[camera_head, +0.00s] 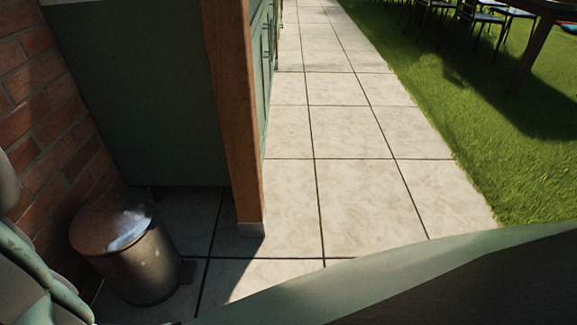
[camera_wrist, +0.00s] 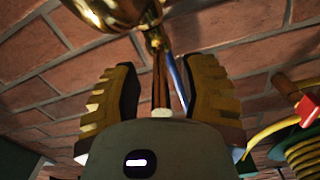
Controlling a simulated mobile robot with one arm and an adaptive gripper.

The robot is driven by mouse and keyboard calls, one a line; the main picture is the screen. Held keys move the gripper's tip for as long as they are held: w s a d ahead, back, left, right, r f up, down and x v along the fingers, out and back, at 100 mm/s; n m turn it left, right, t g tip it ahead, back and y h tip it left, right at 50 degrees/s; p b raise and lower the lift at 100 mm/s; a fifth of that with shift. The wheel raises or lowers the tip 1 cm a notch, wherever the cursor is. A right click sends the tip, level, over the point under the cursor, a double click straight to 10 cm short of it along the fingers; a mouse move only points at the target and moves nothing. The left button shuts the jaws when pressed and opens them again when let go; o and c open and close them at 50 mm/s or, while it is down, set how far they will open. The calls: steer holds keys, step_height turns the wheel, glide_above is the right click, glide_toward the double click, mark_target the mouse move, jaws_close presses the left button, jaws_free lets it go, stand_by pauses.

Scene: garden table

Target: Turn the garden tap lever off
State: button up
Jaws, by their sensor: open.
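A shiny brass fitting (camera_wrist: 115,12), which looks like the garden tap, is at the top of the wrist view and cut off by the frame edge. A narrow brass piece (camera_wrist: 153,38) hangs below it. I cannot clearly make out the lever. My gripper (camera_wrist: 163,66) is open below the tap, its two ridged yellow-brown fingers spread apart. A thin brown rod and a blue rod show in the gap between the fingers; I cannot tell whether they touch anything. The tap does not show in the head view.
A brick wall (camera_wrist: 50,75) fills the wrist view's background. A yellow hose (camera_wrist: 270,132) and a red piece (camera_wrist: 308,106) are at right. In the head view, a metal bin (camera_head: 135,255) stands beside a wooden post (camera_head: 235,120); the paved path (camera_head: 335,130) is clear, with grass at right.

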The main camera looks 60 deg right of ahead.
steer(key=v, duration=1.2)
stand_by(0.3)
